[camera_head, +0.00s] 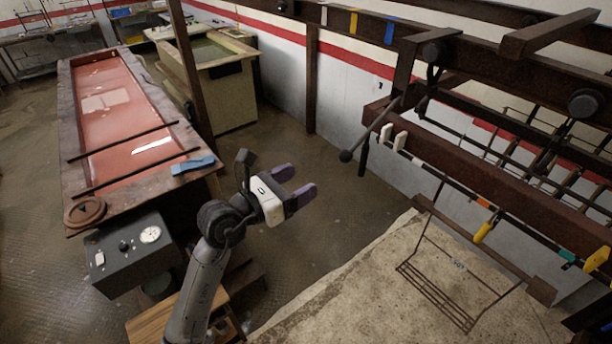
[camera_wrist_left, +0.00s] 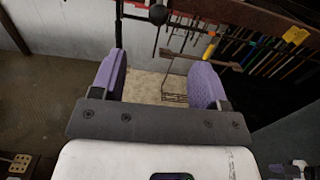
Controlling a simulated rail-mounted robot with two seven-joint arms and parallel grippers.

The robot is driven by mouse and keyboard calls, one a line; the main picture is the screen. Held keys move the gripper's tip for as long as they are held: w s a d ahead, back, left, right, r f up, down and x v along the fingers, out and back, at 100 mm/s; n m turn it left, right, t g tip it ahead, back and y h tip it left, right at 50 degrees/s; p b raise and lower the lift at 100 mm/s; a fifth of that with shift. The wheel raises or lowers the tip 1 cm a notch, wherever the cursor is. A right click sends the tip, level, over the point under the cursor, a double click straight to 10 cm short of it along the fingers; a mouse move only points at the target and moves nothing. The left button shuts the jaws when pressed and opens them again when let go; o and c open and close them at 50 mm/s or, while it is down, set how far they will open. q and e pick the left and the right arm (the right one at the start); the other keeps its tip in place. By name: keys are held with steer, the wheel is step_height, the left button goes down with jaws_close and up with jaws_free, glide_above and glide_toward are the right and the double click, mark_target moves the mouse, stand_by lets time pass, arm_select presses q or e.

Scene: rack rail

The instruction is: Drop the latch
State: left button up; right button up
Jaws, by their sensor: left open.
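A thin metal lever with a dark ball knob (camera_head: 345,156) hangs at the left end of the brown rack beam (camera_head: 470,165), tilted down to the left. It looks like the latch, though I cannot be sure. The knob also shows at the top of the left wrist view (camera_wrist_left: 158,14). My left gripper (camera_head: 299,180) is open and empty, its purple fingers pointing right, below and left of the knob and apart from it. Both fingers also show in the left wrist view (camera_wrist_left: 164,80). A pale part with some purple at that view's lower right may be my right gripper (camera_wrist_left: 292,170), mostly cut off.
A red-topped bench (camera_head: 110,105) stands at the left with a blue object (camera_head: 193,165) and a round brown disc (camera_head: 85,211) on it. A grey gauge box (camera_head: 128,250) is near its front. A wire hanger (camera_head: 440,292) hangs below the beam at right.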

mark_target(340, 160)
arm_select(q)
steer(key=b+x, duration=0.3)
steer(key=x, duration=1.1)
steer(key=shift+w+f, duration=0.1)
steer(key=shift+f, duration=0.1)
steer(key=shift+c, duration=0.2)
steer(key=c, duration=0.8)
